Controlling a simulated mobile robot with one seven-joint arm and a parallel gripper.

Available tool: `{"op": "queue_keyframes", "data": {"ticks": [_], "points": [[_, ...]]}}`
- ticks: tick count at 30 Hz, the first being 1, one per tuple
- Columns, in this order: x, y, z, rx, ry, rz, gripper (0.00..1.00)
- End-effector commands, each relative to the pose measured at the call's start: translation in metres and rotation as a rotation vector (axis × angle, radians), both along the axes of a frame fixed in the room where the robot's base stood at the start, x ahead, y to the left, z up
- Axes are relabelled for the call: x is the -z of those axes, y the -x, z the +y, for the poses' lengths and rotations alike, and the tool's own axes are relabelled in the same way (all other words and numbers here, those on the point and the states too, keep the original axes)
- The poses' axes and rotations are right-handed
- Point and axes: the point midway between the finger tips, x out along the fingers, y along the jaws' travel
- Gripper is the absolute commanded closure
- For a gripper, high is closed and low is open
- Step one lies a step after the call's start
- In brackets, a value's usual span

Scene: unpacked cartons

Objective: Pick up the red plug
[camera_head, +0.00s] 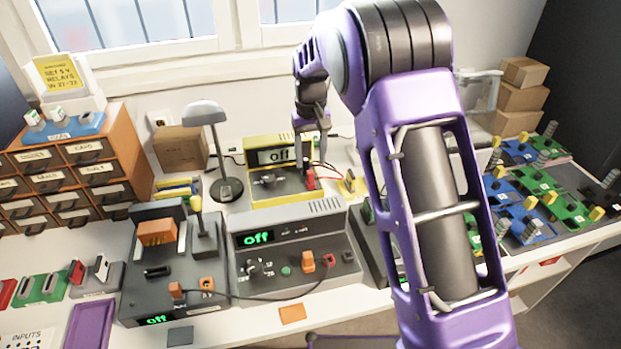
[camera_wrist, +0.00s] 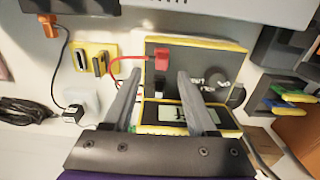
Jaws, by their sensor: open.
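The red plug (camera_wrist: 162,56) sits on the dark panel of the yellow device (camera_wrist: 165,41) in the wrist view, with a red cable running left from it. In the head view the red plug (camera_head: 310,179) is at the right of the yellow device (camera_head: 263,142), whose display reads "off". My gripper (camera_wrist: 160,72) is open and empty. In the wrist view its two fingertips are spread to either side of the plug, a little below it in the picture. In the head view my gripper (camera_head: 311,160) hangs over the plug; contact cannot be told.
A grey device (camera_head: 292,245) with an orange plug stands in front. A desk lamp (camera_head: 205,115) stands left of the yellow device. A black knob (camera_wrist: 217,80) is close to the right finger.

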Motion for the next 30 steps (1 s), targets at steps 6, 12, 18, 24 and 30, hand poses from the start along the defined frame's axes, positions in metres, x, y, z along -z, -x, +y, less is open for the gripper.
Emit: {"op": "queue_keyframes", "data": {"ticks": [6,12,18,24,30], "points": [[0.031,0.006,0.001,-0.001,0.001,0.003,0.43],[0.049,0.005,0.001,-0.001,0.0,0.0,0.43],[0.05,0.005,0.001,-0.001,0.0,-0.001,0.43],[0.05,0.005,0.001,-0.001,0.0,-0.001,0.71],[0.05,0.005,0.001,-0.001,0.0,-0.001,1.0]]}}
